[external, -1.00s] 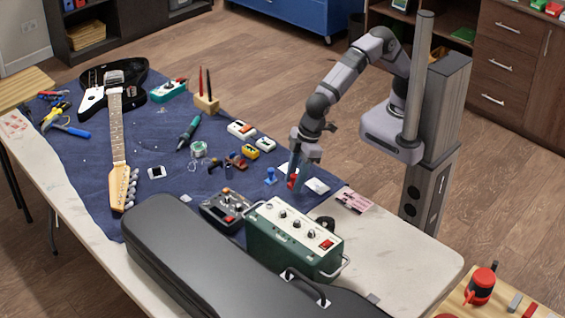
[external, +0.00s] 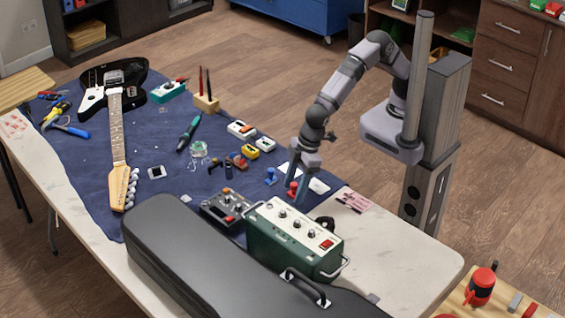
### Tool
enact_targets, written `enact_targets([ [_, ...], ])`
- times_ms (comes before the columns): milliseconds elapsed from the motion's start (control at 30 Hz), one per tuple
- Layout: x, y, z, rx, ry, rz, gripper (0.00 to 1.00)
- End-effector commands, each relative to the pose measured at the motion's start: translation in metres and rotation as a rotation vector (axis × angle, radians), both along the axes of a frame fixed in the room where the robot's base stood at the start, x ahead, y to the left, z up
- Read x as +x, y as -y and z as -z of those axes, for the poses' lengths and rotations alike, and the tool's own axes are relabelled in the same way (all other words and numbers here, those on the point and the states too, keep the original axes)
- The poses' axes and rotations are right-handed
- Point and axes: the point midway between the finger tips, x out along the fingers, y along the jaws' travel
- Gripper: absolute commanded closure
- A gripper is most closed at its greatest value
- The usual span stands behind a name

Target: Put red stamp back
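The red stamp (external: 292,188) stands on the blue mat near its right edge. The blue stamp (external: 271,176) stands a little to its left. My gripper (external: 301,190) points down just right of the red stamp, its fingers close beside or slightly in front of it. At this size I cannot tell whether the fingers touch the stamp or how far apart they are. A white card (external: 319,186) lies to the right of the fingers, and another white piece (external: 287,170) lies behind the red stamp.
A green amplifier (external: 293,240) and a grey pedal box (external: 226,209) stand in front, with a black guitar case (external: 200,245) nearer the camera. A black tape roll (external: 325,223) and a pink card (external: 353,200) lie to the right. The table's right end is mostly clear.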

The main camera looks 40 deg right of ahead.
Motion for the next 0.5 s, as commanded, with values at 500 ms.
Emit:
enact_targets([
  [500,-0.004,0.009,-0.041,0.004,0.000,-0.001,0.45],
])
